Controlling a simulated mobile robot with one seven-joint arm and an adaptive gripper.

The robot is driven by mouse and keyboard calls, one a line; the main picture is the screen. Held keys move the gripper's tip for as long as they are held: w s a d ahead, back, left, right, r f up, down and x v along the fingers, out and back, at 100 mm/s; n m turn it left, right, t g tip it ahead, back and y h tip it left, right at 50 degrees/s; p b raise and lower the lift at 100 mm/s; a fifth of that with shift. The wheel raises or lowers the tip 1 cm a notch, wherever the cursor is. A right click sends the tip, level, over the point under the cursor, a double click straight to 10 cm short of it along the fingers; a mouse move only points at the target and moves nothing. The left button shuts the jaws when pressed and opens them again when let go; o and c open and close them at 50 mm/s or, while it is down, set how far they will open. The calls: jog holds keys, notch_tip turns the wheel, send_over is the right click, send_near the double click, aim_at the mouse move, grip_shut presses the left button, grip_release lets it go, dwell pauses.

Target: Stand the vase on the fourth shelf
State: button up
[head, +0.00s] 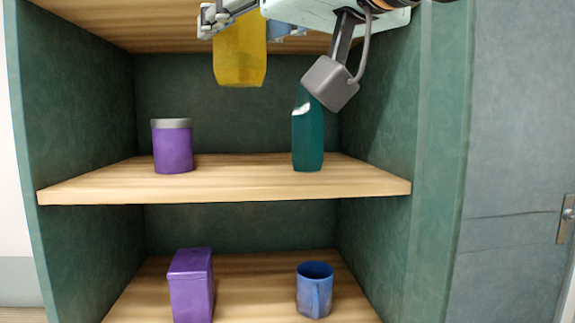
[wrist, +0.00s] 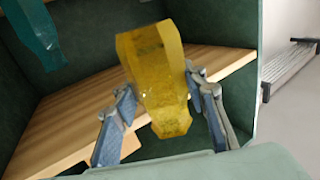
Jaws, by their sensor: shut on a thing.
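The yellow vase (head: 240,55) is held by my gripper (head: 244,22) at the top of the head view. It hangs in front of the upper shelf board (head: 130,25), above the level of the middle shelf, and looks close to upright. In the wrist view, the vase (wrist: 158,75) sits between the two fingers of my gripper (wrist: 158,98). The middle shelf (head: 230,190) lies below the vase and has a bare stretch in its centre. I cannot tell from the frames which shelf is the fourth; the top of the case is out of view.
A purple canister (head: 172,150) stands left on the middle shelf, and a teal bottle (head: 308,140) stands right, partly behind my arm. The lower shelf (head: 245,275) holds a purple box (head: 191,288) and a blue mug (head: 314,290). Green side walls (head: 75,100) enclose the shelves.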

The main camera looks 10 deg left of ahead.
jog(key=w+a+f, duration=0.1)
jog(key=w+f, duration=0.2)
jog(key=w, duration=0.1)
jog(key=w+a+f, duration=0.2)
jog(key=w+f, duration=0.1)
jog(key=w, duration=0.1)
jog(key=w+a+f+b, duration=0.1)
jog(key=w+f, duration=0.3)
jog(key=shift+w+a, duration=0.2)
jog(key=shift+w, duration=0.2)
jog(key=shift+f+b, duration=0.3)
jog(key=shift+f, duration=1.1)
jog(key=shift+f, duration=0.2)
jog(key=o, duration=1.3)
jog(key=shift+o, duration=0.2)
